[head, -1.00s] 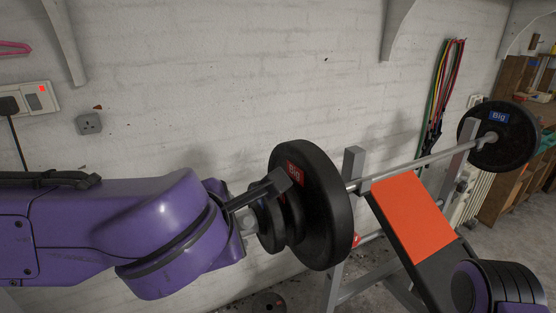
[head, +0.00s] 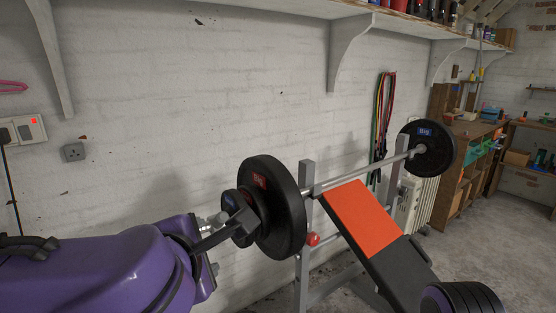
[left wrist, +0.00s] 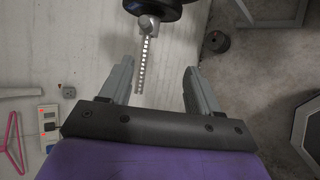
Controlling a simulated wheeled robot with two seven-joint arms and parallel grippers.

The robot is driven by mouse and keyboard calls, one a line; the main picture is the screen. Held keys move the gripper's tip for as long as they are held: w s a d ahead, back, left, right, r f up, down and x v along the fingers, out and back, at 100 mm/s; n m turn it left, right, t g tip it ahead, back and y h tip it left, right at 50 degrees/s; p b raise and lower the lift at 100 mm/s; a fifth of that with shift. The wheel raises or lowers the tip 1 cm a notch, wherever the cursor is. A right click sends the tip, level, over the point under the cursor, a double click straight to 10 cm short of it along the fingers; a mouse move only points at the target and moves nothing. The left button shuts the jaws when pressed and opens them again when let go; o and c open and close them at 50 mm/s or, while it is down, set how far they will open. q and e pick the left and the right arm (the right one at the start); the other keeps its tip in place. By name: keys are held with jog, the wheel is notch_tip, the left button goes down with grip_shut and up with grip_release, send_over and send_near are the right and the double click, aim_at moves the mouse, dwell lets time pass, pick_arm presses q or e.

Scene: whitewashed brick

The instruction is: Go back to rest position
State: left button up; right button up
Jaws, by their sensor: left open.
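The barbell (head: 340,178) rests on the grey rack of the bench, with black plates at both ends. The near plate (head: 283,212) is close to my left gripper (head: 238,220), which overlaps the smaller plates in the head view. The barbell's end (left wrist: 148,25) and a dark plate (left wrist: 158,7) show beyond the fingertips. I cannot tell whether a finger touches the plates. My right gripper is out of view; a purple and black arm part of mine shows at the lower right.
The weight bench (head: 365,220) has an orange and black pad and stands right of my left arm. The white brick wall (head: 190,110) is close behind. A shelf (head: 300,8) runs overhead. Wooden shelving (head: 455,160) stands far right, with open floor before it.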

pick_arm(q)
jog(key=w+a+f+m+y, duration=0.1)
jog(key=w+a+f+m, duration=0.15)
jog(key=f, duration=0.35)
jog(key=w+a+f+m+y, duration=0.1)
jog(key=w+a+f, duration=0.1)
jog(key=w+f, duration=0.25)
jog(key=s+a+f+m+g, duration=0.1)
jog(key=a+f+m, duration=0.1)
jog(key=f, duration=0.7)
jog(key=s+a+f+m, duration=0.1)
jog(key=a+f+m, duration=0.1)
jog(key=f, duration=0.7)
jog(key=s+a+f+m+g, duration=0.35)
jog(key=s+f, duration=0.45)
jog(key=f, duration=0.5)
jog(key=s+a+f+m+g, duration=0.2)
jog(key=s+f, duration=0.3)
jog(key=s, duration=0.4)
jog(key=s+a+f+m+g, duration=0.2)
jog(key=s+a+f, duration=0.3)
jog(key=s, duration=0.4)
jog(key=shift+a+f+y, duration=0.25)
jog(key=shift+f+y, duration=0.15)
jog(key=shift+f, duration=0.1)
